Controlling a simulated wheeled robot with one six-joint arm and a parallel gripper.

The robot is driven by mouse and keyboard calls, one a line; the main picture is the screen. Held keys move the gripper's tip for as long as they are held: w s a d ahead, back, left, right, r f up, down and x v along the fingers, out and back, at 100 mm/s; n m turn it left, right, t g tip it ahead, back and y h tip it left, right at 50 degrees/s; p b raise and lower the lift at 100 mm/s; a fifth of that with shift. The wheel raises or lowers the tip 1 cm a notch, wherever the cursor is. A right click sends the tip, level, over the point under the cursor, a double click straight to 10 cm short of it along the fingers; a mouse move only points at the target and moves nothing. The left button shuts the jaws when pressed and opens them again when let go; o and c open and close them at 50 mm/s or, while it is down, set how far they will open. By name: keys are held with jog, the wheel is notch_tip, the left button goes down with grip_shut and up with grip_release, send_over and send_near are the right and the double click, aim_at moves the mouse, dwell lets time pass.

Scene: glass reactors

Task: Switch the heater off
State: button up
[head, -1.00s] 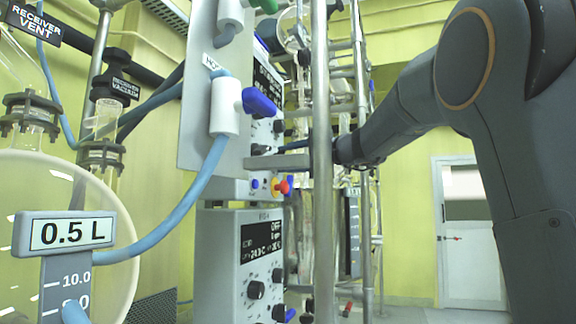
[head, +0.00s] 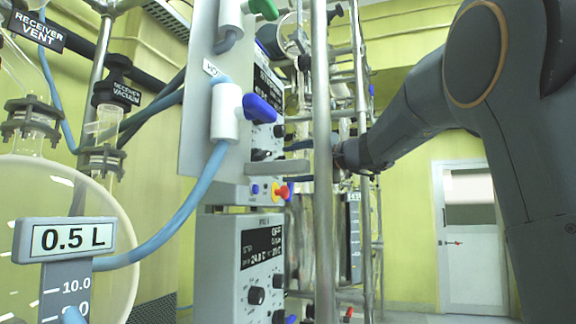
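The upper grey control box (head: 268,95) has a dark display, several knobs and a small red-and-yellow button (head: 282,192) at its bottom. The lower control box (head: 236,262) has a dark display (head: 262,248) that reads OFF above temperature figures, with black knobs (head: 256,295) under it. I cannot tell from the labels which box is the heater. My gripper (head: 280,168) reaches in from the right behind the upright pole. A grey finger lies in front of the upper box, just below a dark knob (head: 261,155). The pole hides part of the gripper, and the finger gap is unclear.
A steel upright pole (head: 322,220) stands close in front of my gripper. A blue-handled valve (head: 261,107) with a blue hose (head: 200,185) is left of it. A glass vessel (head: 110,200) labelled 0.5 L fills the lower left. A white door (head: 468,235) is at the back right.

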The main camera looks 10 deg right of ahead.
jog(key=v, duration=0.6)
dwell(0.4)
